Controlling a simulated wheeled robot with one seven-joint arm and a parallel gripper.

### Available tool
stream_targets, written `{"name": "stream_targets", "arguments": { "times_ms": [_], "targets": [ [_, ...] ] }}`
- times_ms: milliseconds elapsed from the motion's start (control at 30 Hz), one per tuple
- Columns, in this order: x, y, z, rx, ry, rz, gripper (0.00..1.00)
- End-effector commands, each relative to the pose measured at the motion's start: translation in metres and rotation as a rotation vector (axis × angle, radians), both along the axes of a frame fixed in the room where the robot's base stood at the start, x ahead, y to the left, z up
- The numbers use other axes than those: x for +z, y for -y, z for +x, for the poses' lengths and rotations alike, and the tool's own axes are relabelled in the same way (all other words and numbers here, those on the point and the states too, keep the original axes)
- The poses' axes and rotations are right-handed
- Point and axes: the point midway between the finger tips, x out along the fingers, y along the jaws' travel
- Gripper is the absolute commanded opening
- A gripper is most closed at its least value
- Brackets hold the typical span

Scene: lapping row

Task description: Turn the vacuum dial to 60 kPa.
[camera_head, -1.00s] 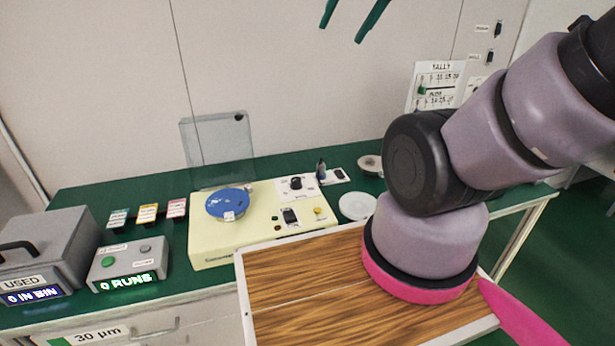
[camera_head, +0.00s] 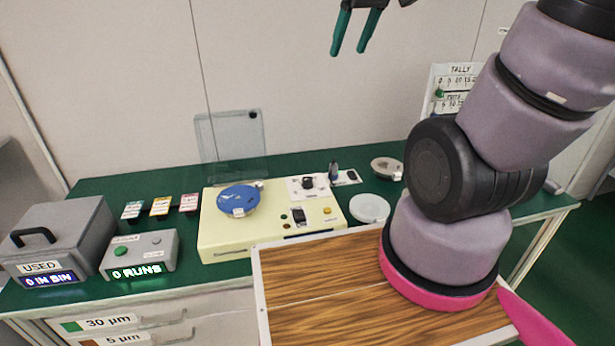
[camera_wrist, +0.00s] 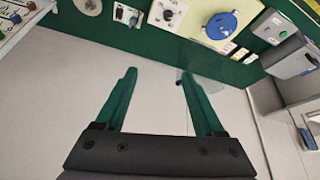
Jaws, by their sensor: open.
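A black knob (camera_head: 308,183) sits on a white plate at the back right of the cream machine (camera_head: 228,250); I take it for the vacuum dial. Its markings are too small to read. It also shows near the top of the wrist view (camera_wrist: 168,14). My gripper (camera_head: 349,48) is open and empty, high in the head view, with its green fingers pointing down. In the wrist view the fingers (camera_wrist: 158,73) are spread apart, with only the wall between them. The gripper is well clear of the knob and touches nothing.
The machine carries a blue disc (camera_head: 238,200), a black switch (camera_head: 299,216) and a yellow button (camera_head: 327,211). A clear panel (camera_head: 232,148) stands behind it. A grey USED bin (camera_head: 62,225) and a runs counter (camera_head: 140,255) stand left. A white dish (camera_head: 370,208) lies right.

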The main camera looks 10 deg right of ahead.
Motion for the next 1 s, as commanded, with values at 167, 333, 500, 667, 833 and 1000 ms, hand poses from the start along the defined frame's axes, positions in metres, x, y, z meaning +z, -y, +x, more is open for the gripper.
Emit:
{"name": "stream_targets", "arguments": {
  "times_ms": [167,333,500,667,833,1000],
  "targets": [
    [-0.049,-0.008,0.049,0.364,-0.077,-0.182,0.7],
    [-0.107,-0.018,0.089,0.755,-0.14,-0.323,0.7],
    [-0.178,-0.033,0.119,1.164,-0.189,-0.418,0.7],
    [-0.243,-0.045,0.133,1.517,-0.211,-0.463,0.7],
    [-0.288,-0.055,0.138,1.756,-0.209,-0.477,0.7],
    [-0.306,-0.057,0.138,1.835,-0.205,-0.479,0.7]
  ]
}}
